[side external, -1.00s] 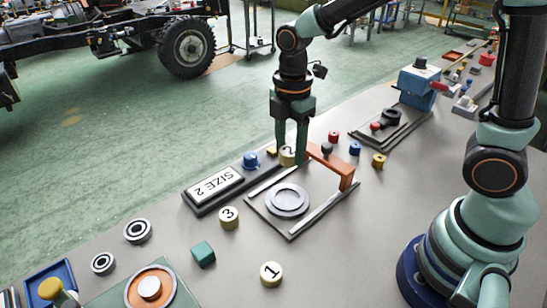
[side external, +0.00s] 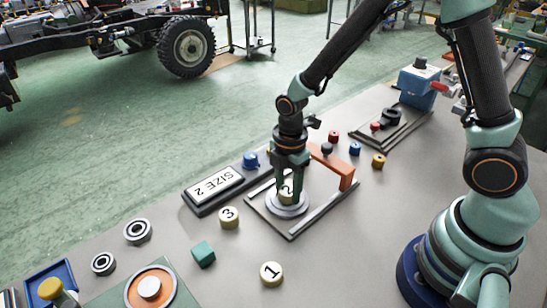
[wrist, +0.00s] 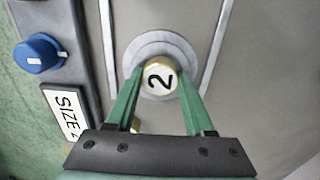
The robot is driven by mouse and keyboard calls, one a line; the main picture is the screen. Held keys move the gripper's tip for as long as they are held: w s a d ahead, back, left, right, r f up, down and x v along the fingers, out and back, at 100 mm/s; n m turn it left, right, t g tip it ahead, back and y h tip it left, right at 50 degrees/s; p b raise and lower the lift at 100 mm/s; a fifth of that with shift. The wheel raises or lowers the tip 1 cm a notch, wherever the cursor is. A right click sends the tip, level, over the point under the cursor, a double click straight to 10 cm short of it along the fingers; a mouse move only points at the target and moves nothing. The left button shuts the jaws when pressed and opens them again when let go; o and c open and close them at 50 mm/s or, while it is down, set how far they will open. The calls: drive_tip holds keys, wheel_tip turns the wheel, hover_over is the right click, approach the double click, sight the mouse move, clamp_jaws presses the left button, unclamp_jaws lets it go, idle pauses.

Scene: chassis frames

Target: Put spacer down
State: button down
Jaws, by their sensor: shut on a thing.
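A cream spacer marked 2 (side external: 287,193) is between the fingers of my gripper (side external: 289,190), which is shut on it. The spacer is over the round grey disc (side external: 287,210) on the fixture plate. In the wrist view the spacer (wrist: 159,77) shows its number upward, and the grey disc (wrist: 137,55) rings it; my gripper's green fingers (wrist: 158,85) flank it. I cannot tell whether the spacer touches the disc. A display reading SIZE 2 (side external: 215,186) stands beside the plate.
An orange bridge (side external: 336,168) stands at the plate's back right. Spacers marked 3 (side external: 229,218) and 1 (side external: 271,273) and a teal block (side external: 203,254) lie in front. A blue knob (side external: 250,160) is by the display. Small coloured pegs stand behind.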

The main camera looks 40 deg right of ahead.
sight(287, 189)
drive_tip(key=shift+f, duration=0.3)
drive_tip(key=shift+c, duration=1.4)
unclamp_jaws()
drive_tip(key=shift+f, duration=0.15)
wheel_tip(287, 189, up, 12)
drive_tip(key=s+d+r+m+t, duration=0.2)
drive_tip(key=s+d+r+m, duration=0.1)
drive_tip(key=m, duration=0.6)
drive_tip(key=s+d+r+m+t, duration=0.3)
drive_tip(key=d+r+m, duration=0.2)
drive_tip(key=r+m, duration=0.2)
drive_tip(key=shift+s+r+m+t, duration=0.25)
drive_tip(key=shift+r+m+t, duration=0.1)
drive_tip(key=shift+m, duration=0.65)
